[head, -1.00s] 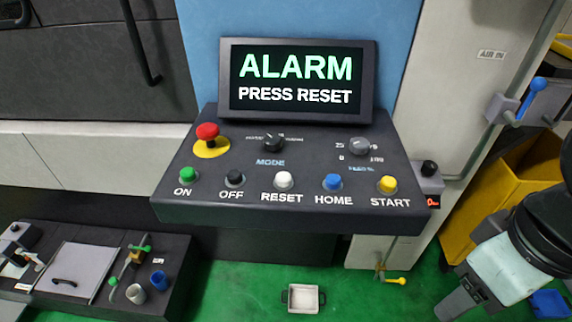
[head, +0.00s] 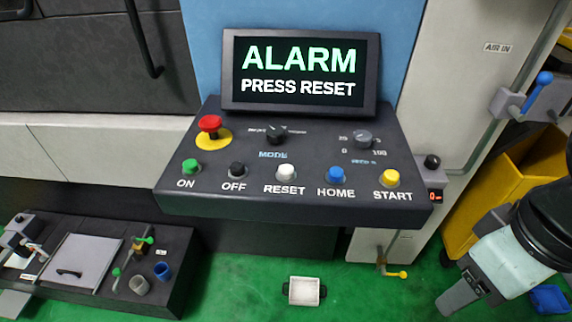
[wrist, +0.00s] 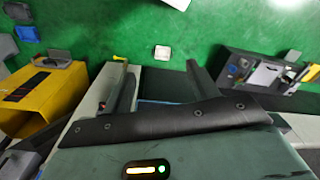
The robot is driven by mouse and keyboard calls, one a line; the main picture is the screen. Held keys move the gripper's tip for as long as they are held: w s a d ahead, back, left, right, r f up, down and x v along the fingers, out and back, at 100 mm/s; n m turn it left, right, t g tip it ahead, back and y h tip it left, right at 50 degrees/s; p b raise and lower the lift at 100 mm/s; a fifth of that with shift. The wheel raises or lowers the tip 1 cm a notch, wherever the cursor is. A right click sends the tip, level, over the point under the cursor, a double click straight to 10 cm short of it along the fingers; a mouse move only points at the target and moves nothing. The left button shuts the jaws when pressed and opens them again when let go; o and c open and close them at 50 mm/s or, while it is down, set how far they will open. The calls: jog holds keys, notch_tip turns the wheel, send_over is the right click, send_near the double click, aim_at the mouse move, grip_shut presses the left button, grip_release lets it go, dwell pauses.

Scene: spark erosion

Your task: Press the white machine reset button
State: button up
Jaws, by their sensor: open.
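The white RESET button (head: 286,172) stands in the bottom row of the dark control panel (head: 235,205), between the black OFF button (head: 237,170) and the blue HOME button (head: 336,175). The screen (head: 297,75) above reads "ALARM PRESS RESET". My gripper (head: 458,301) is low at the right of the head view, below and to the right of the panel, well apart from the button. In the wrist view its two dark fingers are spread with nothing between them (wrist: 162,88). The white button cannot be made out in the wrist view.
A green ON button (head: 189,168), a yellow START button (head: 390,178), a red emergency stop (head: 210,124) and two knobs share the panel. A yellow bin (head: 500,190) and a blue-handled valve (head: 538,90) stand at right. A small tray (head: 304,291) lies on the green floor.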

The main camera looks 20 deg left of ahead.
grip_shut()
dwell(1.8)
